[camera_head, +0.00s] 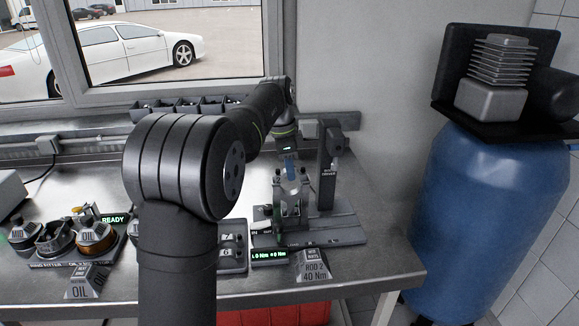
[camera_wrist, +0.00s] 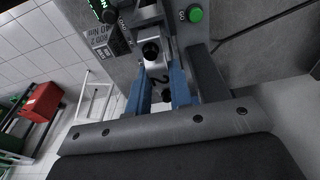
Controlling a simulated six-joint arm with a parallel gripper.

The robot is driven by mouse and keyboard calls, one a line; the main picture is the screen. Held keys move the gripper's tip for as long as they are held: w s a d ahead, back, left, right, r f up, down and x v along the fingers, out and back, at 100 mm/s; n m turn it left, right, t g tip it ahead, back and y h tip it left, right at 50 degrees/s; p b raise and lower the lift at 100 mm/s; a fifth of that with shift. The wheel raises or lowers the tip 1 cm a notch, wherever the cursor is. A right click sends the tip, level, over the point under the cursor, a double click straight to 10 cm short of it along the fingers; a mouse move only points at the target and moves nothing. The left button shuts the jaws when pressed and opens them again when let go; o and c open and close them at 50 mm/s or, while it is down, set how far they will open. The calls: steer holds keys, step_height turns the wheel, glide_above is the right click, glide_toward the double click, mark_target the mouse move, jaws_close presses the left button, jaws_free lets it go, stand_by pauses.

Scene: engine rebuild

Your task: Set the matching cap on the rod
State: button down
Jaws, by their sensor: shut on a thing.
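My gripper (camera_head: 290,178) points down with its blue fingers over the metal fixture (camera_head: 291,208) on the bench. In the wrist view, the blue fingers (camera_wrist: 162,88) are shut on a small light grey metal part, which looks like the cap (camera_wrist: 157,68). A dark round end shows beside it. The cap is over or against the bright metal piece in the fixture, which seems to be the rod (camera_wrist: 147,14). The fingers hide much of the joint, so I cannot tell whether cap and rod touch. No matching mark is readable.
A black upright post (camera_head: 327,172) stands close right of my gripper. A "ROD 2 40 Nm" placard (camera_head: 314,268) and a lit Nm display (camera_head: 270,254) are in front. A tray numbered 7 and 6 (camera_head: 232,252) is left. The bench's right end (camera_head: 375,255) is clear.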

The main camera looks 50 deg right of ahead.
steer(key=shift+f, duration=0.65)
stand_by(0.3)
steer(key=c, duration=0.8)
jaws_free()
steer(key=shift+r, duration=0.15)
steer(key=shift+r, duration=2.95)
steer(key=shift+f, duration=3.1)
steer(key=shift+r, duration=0.1)
